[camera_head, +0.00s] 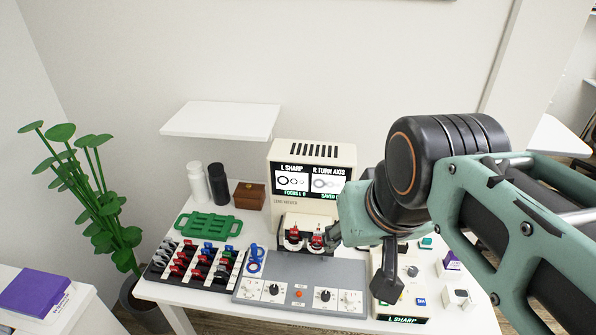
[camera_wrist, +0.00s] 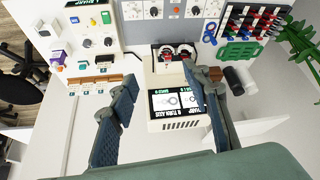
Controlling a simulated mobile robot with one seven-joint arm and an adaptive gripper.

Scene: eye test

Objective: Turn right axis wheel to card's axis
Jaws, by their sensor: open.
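A grey console (camera_head: 300,284) lies at the front of the table. It has a left knob (camera_head: 273,289) and a right knob (camera_head: 325,295), each beside a white marked panel; the right panel (camera_head: 350,302) is too small to read. In the wrist view, upside down, the right knob (camera_wrist: 154,11) shows at the top. A cream viewer (camera_head: 312,160) behind reads "L SHARP" and "R TURN AXIS" on its screen (camera_head: 328,183). Two red-handled lenses (camera_head: 317,239) stand before it. My gripper (camera_wrist: 159,74) is open and empty, apart from the console. Which part is the axis wheel is unclear.
A black rack (camera_head: 195,264) of red and blue lenses sits left, with a green tray (camera_head: 208,226) behind. A second control box (camera_head: 402,312) reading "L SHARP" stands right, partly hidden by my arm. A plant (camera_head: 103,200) is far left. A white shelf (camera_head: 222,120) overhangs the table's back.

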